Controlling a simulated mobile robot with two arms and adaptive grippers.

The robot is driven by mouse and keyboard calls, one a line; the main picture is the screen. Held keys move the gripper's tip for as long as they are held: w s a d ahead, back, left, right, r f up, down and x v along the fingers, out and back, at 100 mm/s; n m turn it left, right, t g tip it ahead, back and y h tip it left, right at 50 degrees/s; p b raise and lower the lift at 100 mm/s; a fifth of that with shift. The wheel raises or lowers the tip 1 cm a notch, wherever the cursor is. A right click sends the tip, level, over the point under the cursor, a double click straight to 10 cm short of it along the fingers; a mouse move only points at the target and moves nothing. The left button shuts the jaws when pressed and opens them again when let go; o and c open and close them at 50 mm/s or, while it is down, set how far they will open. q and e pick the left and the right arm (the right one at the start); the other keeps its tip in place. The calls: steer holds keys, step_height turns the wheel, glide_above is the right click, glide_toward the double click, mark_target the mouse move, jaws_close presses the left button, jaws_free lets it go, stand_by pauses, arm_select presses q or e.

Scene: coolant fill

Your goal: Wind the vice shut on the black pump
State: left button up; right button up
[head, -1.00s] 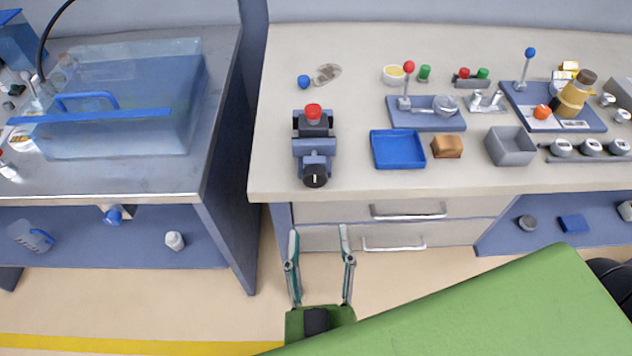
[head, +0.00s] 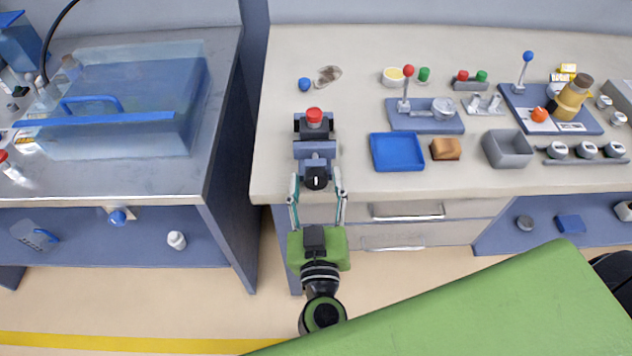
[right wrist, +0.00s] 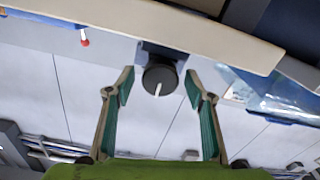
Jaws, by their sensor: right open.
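The blue-grey vice (head: 314,150) is fixed at the front edge of the pale bench. The black pump (head: 312,132), with a red cap, stands upright at the vice's far end; whether the jaws touch it is not clear. The vice's round black knob (head: 316,179) faces the front and has a white mark, seen vertical in the right wrist view (right wrist: 160,79). My right gripper (head: 317,184) is open, its fingers on either side of the knob with gaps on both sides. It also shows in the right wrist view (right wrist: 159,84). My left gripper is out of view.
A blue tray (head: 397,152), a brown block (head: 446,149) and a grey bin (head: 508,149) stand to the vice's right. A small blue ball (head: 305,84) lies behind it. Drawer handles (head: 408,211) stick out below the bench. The bench left of the vice is clear.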

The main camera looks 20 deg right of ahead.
steer(key=shift+c, duration=0.3)
steer(key=c, duration=1)
steer(key=shift+c, duration=0.2)
